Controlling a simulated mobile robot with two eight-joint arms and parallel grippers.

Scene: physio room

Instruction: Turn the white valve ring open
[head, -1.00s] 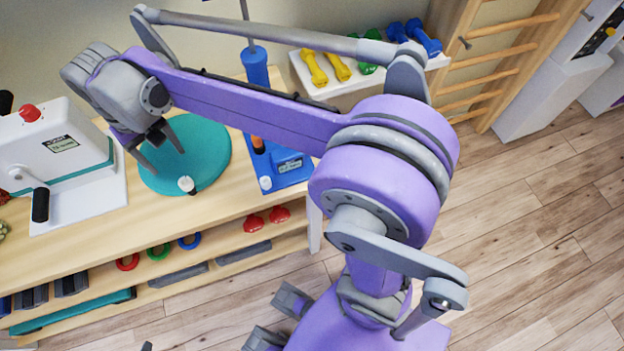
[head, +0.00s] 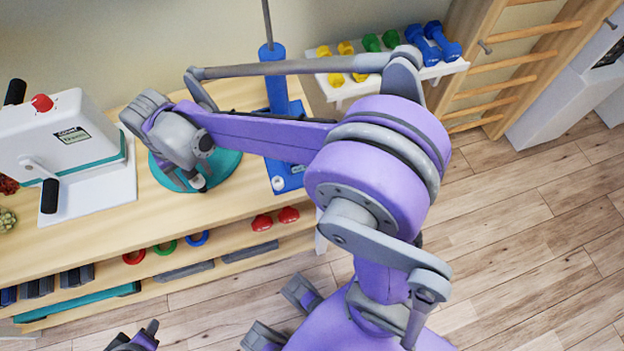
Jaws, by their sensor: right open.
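My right gripper (head: 190,184) is open and points down over the teal round disc (head: 226,168) on the wooden bench. Its fingers are close to the disc's front part, and a small white piece between or behind them is mostly hidden. I cannot tell whether they touch it. A small white round piece (head: 278,183) sits on the front of the blue pump base (head: 294,180), to the right of the gripper. I cannot tell for sure which white piece is the valve ring. My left gripper (head: 137,338) shows only partly at the bottom edge, apart from the bench.
A white machine (head: 62,135) with a crank handle stands left of the disc. The blue pump cylinder (head: 272,75) rises behind my arm. The lower shelf holds coloured rings and red pieces (head: 288,214). Dumbbells (head: 441,40) lie on a white rack. The floor at right is clear.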

